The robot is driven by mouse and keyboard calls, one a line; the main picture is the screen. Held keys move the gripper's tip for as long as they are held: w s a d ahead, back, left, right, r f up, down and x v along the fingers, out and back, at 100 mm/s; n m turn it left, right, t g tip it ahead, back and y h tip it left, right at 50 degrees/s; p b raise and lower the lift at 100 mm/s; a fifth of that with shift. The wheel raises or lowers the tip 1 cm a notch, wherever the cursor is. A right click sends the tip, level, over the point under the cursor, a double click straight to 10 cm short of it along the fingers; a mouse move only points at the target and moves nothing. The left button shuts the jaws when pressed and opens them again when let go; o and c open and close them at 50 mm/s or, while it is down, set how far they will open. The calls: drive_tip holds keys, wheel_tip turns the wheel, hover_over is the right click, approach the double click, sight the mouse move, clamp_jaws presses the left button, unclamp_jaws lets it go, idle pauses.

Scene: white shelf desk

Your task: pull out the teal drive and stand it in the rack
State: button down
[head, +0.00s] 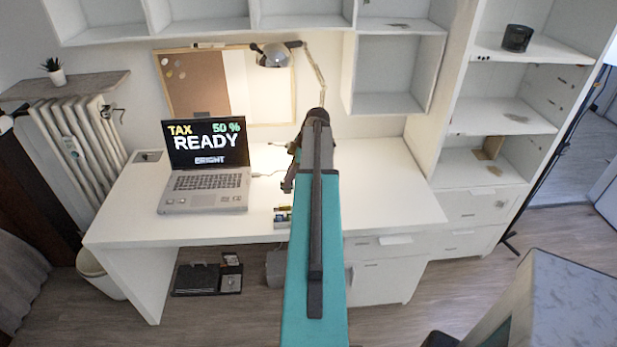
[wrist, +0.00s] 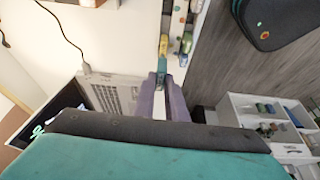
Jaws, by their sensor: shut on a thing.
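My gripper (wrist: 161,78) is shut on the teal drive (wrist: 162,66), which sticks out past the fingertips in the wrist view. The drive looks clear of the laptop's side. The laptop (wrist: 112,92) lies to its left; in the head view the open laptop (head: 205,188) stands on the desk, its screen reading "TAX 50 % READY BRIGHT". The rack (head: 282,224) is near the desk's front edge, with several coloured drives in it. These drives (wrist: 180,38) show just beyond and right of the teal one. In the head view my arm hides most of the gripper and the teal drive cannot be made out.
A cable (wrist: 68,37) runs to a plug at the laptop's edge. A lamp (head: 272,56) stands at the back of the desk. The white desk top (head: 385,190) is clear on the right. Its front edge is close to the rack, with floor (wrist: 225,75) beyond.

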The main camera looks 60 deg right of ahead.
drive_tip(key=s+d+f, duration=0.1)
drive_tip(key=s+d, duration=0.3)
drive_tip(key=s, duration=0.1)
drive_tip(key=shift+s+n, duration=0.2)
drive_tip(key=shift+n, duration=0.1)
drive_tip(key=shift+f, duration=0.1)
drive_tip(key=shift+f+b, duration=1.65)
drive_tip(key=shift+f, duration=1.2)
drive_tip(key=shift+b, duration=0.35)
idle(0.3)
drive_tip(key=shift+f+b, duration=1.25)
drive_tip(key=shift+f, duration=0.8)
idle(0.8)
drive_tip(key=c, duration=1.7)
unclamp_jaws()
drive_tip(key=shift+s, duration=0.1)
